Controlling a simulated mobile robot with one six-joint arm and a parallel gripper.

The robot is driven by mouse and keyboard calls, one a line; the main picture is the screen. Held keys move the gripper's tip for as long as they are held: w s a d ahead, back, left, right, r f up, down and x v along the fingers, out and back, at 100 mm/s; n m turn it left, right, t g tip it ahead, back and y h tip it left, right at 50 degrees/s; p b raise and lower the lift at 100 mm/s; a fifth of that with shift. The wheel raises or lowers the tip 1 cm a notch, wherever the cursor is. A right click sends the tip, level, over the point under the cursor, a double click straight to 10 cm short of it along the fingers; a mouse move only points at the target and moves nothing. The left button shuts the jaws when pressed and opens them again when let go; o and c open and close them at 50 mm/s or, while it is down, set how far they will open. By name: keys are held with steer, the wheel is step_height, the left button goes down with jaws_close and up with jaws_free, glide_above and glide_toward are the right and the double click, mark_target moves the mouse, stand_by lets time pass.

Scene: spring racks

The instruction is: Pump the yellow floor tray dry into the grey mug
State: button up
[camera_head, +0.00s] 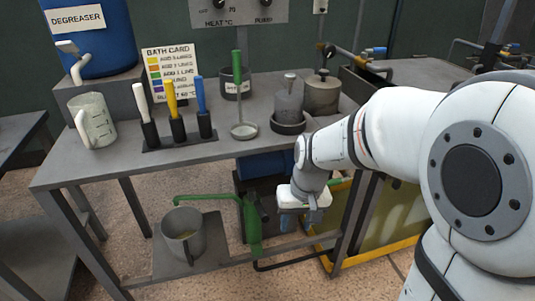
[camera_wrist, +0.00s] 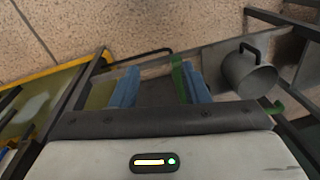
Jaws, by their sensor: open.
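The grey mug (camera_head: 168,247) stands upright on a low shelf, under the green spout of a hand pump (camera_head: 251,222). A dull olive patch shows inside it; the level is unclear. In the wrist view the mug (camera_wrist: 236,74) is right of my fingers, its dark handle towards the top. The yellow-rimmed floor tray (camera_head: 372,254) is at right, partly behind my arm and table legs; its rim (camera_wrist: 50,73) shows at left in the wrist view. My gripper (camera_head: 291,222) points down, right of the pump, with blue fingers open. Green pump metal (camera_wrist: 178,74) shows close to the right finger (camera_wrist: 190,85).
A black hose (camera_head: 285,264) runs from the pump towards the tray. The metal table (camera_head: 110,165) above holds a jug (camera_head: 97,118), coloured-handled tools, a ladle (camera_head: 243,130) and dark pots (camera_head: 321,95). Table legs stand close around my gripper. Open floor shows in front.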

step_height(320, 180, up, 2)
steer(key=n+p, duration=0.1)
steer(key=p, duration=0.5)
glide_above(264, 211)
steer(key=d, duration=0.2)
steer(key=shift+g+y, duration=0.4)
steer(key=shift+y, duration=0.1)
steer(key=f, duration=0.2)
steer(key=a+f+b, duration=0.1)
steer(key=f, duration=0.2)
steer(key=a+f, duration=0.1)
steer(key=f, duration=0.2)
steer(key=shift+s+a, duration=0.1)
steer(key=shift+s, duration=0.1)
steer(key=c, duration=0.9)
